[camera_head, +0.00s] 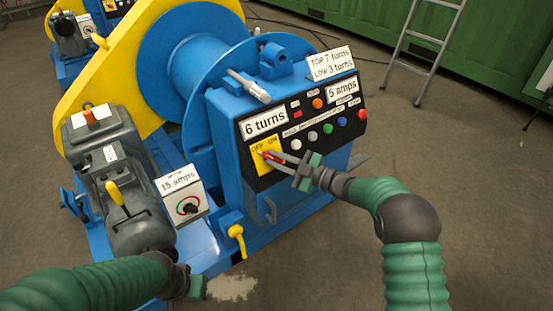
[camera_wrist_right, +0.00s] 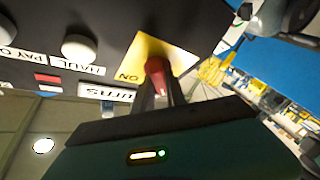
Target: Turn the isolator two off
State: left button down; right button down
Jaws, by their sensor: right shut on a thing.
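A yellow switch plate (camera_head: 262,150) marked OFF and ON is on the lower left of the blue winch's black panel. Its red handle (camera_head: 270,155) also shows in the wrist view (camera_wrist_right: 157,70), beside the word ON. I see no number on this switch. My right gripper (camera_head: 287,160) reaches the plate from the right and is shut on the red handle; its fingers (camera_wrist_right: 165,95) sit around the handle in the wrist view. My left gripper (camera_head: 194,286) is low at the left, in front of the winch base, and its jaws are not clear.
Several coloured buttons (camera_head: 312,135) are just right of the switch. A yellow lever (camera_head: 237,236) is below. A ladder (camera_head: 425,40) leans at the back; the floor at right is clear.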

jog(key=shift+s+n, duration=0.1)
jog(key=shift+n, duration=0.2)
jog(key=c, duration=1.4)
grip_release()
jog(key=shift+o, duration=0.2)
jog(key=p+v, duration=0.4)
jog(key=v, duration=1.2)
jog(key=shift+d, duration=0.5)
